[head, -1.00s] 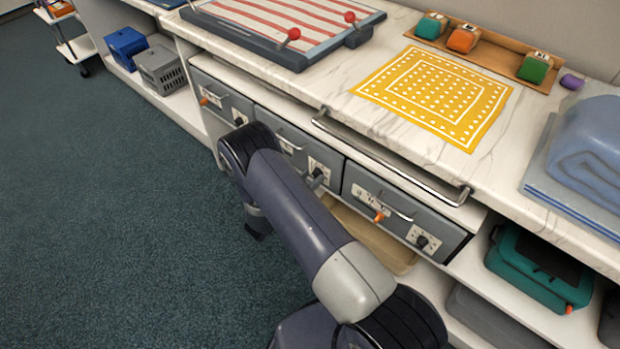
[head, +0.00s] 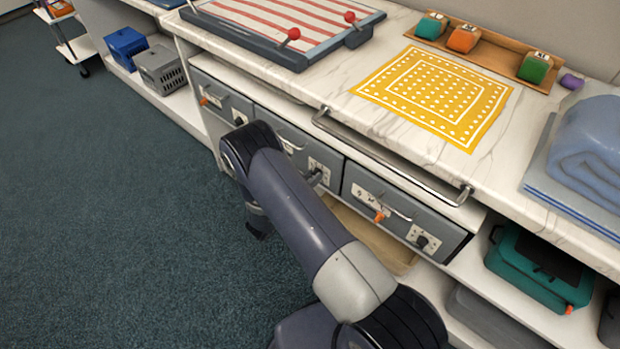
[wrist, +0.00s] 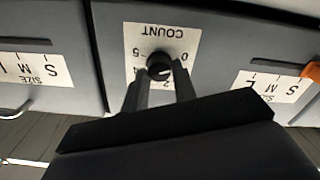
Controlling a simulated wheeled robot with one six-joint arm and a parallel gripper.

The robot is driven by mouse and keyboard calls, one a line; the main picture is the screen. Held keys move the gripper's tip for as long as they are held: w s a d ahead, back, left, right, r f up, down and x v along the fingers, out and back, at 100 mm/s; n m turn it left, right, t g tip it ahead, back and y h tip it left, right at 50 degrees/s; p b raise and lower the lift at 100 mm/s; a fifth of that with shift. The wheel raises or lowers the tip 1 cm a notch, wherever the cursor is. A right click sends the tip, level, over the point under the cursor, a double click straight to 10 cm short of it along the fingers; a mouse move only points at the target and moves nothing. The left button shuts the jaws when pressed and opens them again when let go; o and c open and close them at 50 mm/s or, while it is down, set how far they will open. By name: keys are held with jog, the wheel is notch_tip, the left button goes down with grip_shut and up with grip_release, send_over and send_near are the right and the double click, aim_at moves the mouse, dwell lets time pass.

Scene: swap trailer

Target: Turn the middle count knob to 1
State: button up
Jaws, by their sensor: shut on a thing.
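The middle drawer's count knob (wrist: 159,66) is a dark round knob on a white plate (wrist: 160,35) marked COUNT, which appears upside down in the wrist view. A 5 shows left of the knob and a 0 right of it. The lower numbers are partly hidden by my fingers, and I cannot read the pointer's setting clearly. My gripper (wrist: 159,78) is shut on the knob, one finger on each side.
SIZE plates (wrist: 35,68) flank the count plate, with an orange pointer (wrist: 312,71) at the right. The right drawer has its own count knob (head: 422,242). A metal rail (head: 390,158) runs along the counter edge above. Open floor (head: 110,220) lies to the left.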

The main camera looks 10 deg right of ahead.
jog(key=shift+f+b, duration=0.1)
jog(key=shift+b, duration=0.2)
jog(key=m+b, duration=0.3)
jog(key=shift+f+m+b, duration=0.1)
jog(key=shift+m+b, duration=0.2)
jog(key=shift+b, duration=0.05)
jog(key=m+b, duration=0.3)
jog(key=shift+s, duration=0.1)
jog(key=shift+d+m+b, duration=0.1)
jog(key=shift+m+b, duration=0.75)
jog(key=shift+m, duration=0.05)
jog(key=shift+r+m, duration=0.2)
jog(key=shift+m, duration=0.1)
jog(key=o, duration=1)
jog(key=shift+c, duration=0.2)
